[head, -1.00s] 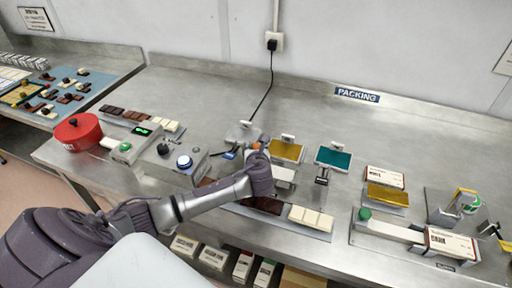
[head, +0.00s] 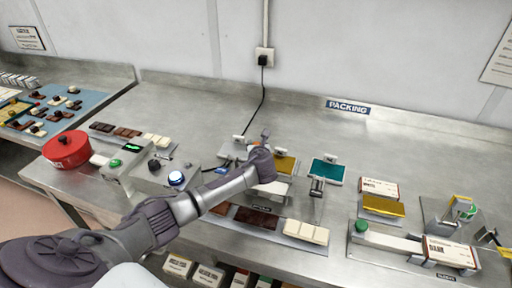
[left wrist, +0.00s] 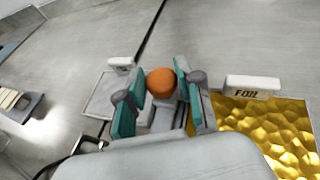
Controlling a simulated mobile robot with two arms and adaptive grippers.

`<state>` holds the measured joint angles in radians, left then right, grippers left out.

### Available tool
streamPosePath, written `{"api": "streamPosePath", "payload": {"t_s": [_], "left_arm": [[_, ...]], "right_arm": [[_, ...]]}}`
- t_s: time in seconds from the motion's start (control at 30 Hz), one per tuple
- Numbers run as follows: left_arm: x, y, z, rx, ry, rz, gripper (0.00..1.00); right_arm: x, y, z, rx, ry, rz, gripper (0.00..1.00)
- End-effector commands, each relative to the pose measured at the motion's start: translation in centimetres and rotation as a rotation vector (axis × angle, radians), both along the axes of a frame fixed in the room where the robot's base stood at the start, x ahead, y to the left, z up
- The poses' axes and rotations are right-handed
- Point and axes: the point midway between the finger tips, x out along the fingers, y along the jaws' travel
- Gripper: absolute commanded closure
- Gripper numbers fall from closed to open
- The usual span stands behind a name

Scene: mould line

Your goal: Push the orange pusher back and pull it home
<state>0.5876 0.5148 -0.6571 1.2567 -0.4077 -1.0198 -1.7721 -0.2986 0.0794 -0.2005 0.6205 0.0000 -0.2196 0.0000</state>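The orange pusher knob (left wrist: 160,82) shows in the left wrist view, on a pale block with a grey metal plate behind it. My left gripper (left wrist: 158,92) has its two teal-padded fingers on either side of the knob, with slim gaps beside it. The fingers stand apart, and contact with the knob is not visible. In the head view my left gripper (head: 262,142) is over the pusher station beside the gold foil, and it hides most of the pusher. My right gripper is not in view.
The gold foil stack (head: 284,166) is just right of my left gripper, with a teal stack (head: 327,170) beyond it. Chocolate bars (head: 256,217) lie in front. A control box (head: 160,172) and red pot (head: 67,150) stand left. The bench behind is mostly clear.

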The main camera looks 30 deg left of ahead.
Motion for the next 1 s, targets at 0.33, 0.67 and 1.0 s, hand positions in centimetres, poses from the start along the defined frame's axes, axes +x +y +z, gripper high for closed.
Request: {"api": "streamPosePath", "payload": {"t_s": [0.33, 0.67, 1.0], "left_arm": [[0.0, 0.0, 0.1, 0.0, -0.002, 0.0, 0.41], [-2.0, -1.5, 1.1, -0.001, -0.003, -0.002, 0.41], [-7.1, -5.3, 3.7, -0.001, -0.002, -0.003, 0.41]], "right_arm": [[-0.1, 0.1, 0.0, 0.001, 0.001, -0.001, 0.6], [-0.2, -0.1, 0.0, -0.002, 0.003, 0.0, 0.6], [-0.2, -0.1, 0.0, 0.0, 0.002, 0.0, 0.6]]}}
